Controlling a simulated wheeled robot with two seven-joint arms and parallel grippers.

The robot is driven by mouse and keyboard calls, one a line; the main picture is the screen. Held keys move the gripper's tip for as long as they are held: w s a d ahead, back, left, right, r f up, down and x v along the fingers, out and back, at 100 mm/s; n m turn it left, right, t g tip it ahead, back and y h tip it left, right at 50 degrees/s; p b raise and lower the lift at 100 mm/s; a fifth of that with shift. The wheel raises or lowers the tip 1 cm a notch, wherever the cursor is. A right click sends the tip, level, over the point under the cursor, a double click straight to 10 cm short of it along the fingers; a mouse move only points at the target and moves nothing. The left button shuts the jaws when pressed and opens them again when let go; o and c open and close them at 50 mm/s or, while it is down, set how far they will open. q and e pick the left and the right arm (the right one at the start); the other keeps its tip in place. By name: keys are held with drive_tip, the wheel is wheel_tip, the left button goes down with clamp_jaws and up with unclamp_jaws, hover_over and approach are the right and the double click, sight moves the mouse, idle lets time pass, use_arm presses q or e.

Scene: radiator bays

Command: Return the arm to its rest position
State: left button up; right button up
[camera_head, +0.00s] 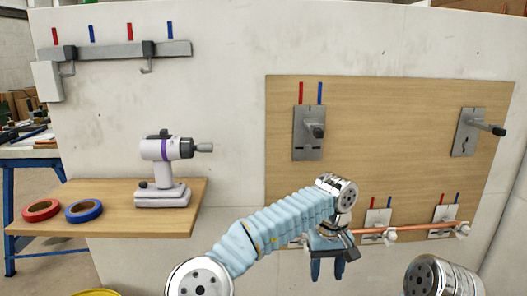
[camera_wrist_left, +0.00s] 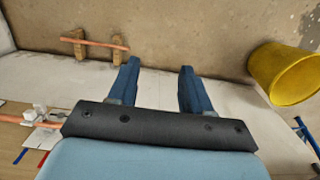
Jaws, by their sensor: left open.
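My left arm in pale blue sleeving reaches in from the bottom of the head view. My left gripper (camera_head: 328,266) hangs with its blue fingers pointing down, in front of the lower edge of the wooden panel (camera_head: 385,165). In the left wrist view, the left gripper (camera_wrist_left: 158,64) shows both fingers apart with nothing between them, over the floor. A copper pipe (camera_head: 388,231) with white valves runs just right of the gripper in the head view. My right gripper is out of view.
Two grey brackets (camera_head: 309,132) (camera_head: 468,132) stick out from the panel. A wooden shelf (camera_head: 120,222) at left holds a purple-white drill (camera_head: 164,165), a red tape roll (camera_head: 41,210) and a blue one (camera_head: 83,210). A yellow bucket (camera_wrist_left: 285,73) stands on the floor.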

use_arm(q)
drive_tip(key=w+a+f+n+t+y, duration=0.4)
drive_tip(key=w+a+f+t, duration=0.5)
drive_tip(key=w+a+f, duration=0.4)
drive_tip(key=s+a+f+m+t+h, duration=0.1)
drive_tip(key=a+f+h, duration=0.15)
drive_tip(key=f, duration=0.25)
drive_tip(key=s+a+f+m+h, duration=0.1)
drive_tip(key=s+a+f, duration=0.15)
drive_tip(key=f, duration=0.25)
drive_tip(key=s+a+f+m+g+h, duration=0.1)
drive_tip(key=s+a+f+g+h, duration=0.15)
drive_tip(key=s+f, duration=0.65)
drive_tip(key=s+a+f+g+h, duration=0.1)
drive_tip(key=s+a+f+g, duration=0.1)
drive_tip(key=s, duration=0.9)
drive_tip(key=s+a+f+g+h, duration=0.1)
drive_tip(key=s+a+f+g, duration=0.2)
drive_tip(key=s, duration=0.8)
drive_tip(key=shift+s+g, duration=0.3)
drive_tip(key=shift+g, duration=0.35)
